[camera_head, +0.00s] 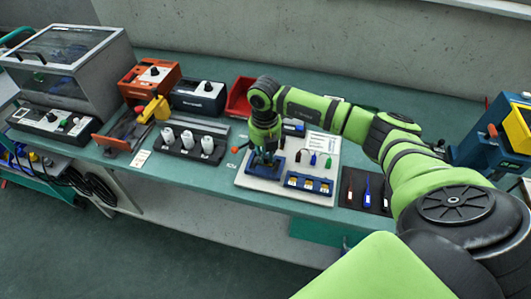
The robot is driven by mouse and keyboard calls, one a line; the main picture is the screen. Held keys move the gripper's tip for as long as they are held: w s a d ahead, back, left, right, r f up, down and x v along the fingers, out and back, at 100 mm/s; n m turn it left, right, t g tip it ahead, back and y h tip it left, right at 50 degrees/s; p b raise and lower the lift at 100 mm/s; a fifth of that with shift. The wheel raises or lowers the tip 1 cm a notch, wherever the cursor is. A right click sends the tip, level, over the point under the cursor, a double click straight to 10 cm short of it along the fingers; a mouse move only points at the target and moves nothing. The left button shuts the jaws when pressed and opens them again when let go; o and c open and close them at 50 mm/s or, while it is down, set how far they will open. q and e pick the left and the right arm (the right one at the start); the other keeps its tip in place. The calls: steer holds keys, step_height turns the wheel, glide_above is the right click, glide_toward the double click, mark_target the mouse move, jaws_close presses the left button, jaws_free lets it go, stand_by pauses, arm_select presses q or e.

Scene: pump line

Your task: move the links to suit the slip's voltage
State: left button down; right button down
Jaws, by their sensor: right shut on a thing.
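My right gripper (264,157) is shut, low over a blue terminal box (256,172) on a pale board (253,184). The gripper hides most of the box and what its fingertips hold, so I cannot make out that thing. A blue holder (310,183) with several yellowish pieces lies at the board's front right; I cannot tell whether these are links. A printed white sheet (323,142) lies at the back of the board; its text is too small to read. A small pale card (140,158) lies further left. My left gripper is not in view.
Three small plug-like leads stand on the board beside the sheet. A dark mat (354,188) with several slim tools lies to its right. Three white cylinders (187,140) stand in a black rack to the left. A red bin (239,96) stands behind my right arm.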

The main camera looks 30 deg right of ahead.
steer(key=shift+f, duration=0.2)
steer(key=c, duration=1.1)
jaws_free()
steer(key=shift+o, duration=0.8)
steer(key=shift+r, duration=0.15)
steer(key=shift+r+p, duration=2.8)
steer(key=shift+r, duration=0.9)
